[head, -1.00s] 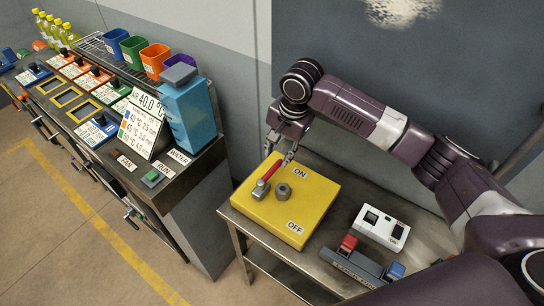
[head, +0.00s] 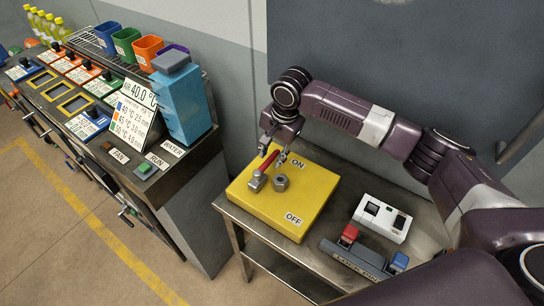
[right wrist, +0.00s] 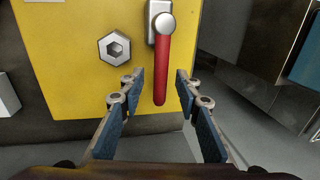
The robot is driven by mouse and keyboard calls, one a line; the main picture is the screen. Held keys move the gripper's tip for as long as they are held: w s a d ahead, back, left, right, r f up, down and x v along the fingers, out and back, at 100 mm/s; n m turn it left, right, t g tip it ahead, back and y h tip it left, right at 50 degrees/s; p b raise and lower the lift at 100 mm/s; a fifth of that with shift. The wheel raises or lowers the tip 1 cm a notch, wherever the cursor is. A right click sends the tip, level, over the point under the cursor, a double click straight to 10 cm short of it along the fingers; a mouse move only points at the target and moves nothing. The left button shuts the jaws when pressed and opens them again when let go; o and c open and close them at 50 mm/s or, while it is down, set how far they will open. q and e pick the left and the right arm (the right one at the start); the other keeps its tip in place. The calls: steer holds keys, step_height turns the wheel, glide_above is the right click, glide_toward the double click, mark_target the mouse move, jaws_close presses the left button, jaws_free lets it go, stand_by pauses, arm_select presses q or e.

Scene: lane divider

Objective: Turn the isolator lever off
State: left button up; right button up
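The isolator is a yellow box (head: 308,207) on a metal table, with ON and OFF labels on its top. Its red lever (head: 268,163) points up toward the ON side from a grey pivot (head: 256,182). A grey hex nut (head: 280,183) sits beside the pivot. My right gripper (head: 274,150) is open at the lever's far end. In the right wrist view the red lever (right wrist: 161,70) reaches down between the open fingers of the right gripper (right wrist: 158,90), with gaps on both sides. My left gripper is not in view.
On the same table (head: 235,212) a white switch box (head: 382,217) and a lever bin base with a red and a blue block (head: 360,258) stand at the right. A bench with a blue dispenser (head: 181,105), coloured cups and labelled panels stands at the left.

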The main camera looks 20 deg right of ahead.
jaws_close()
steer(key=shift+w, duration=0.1)
stand_by(0.5)
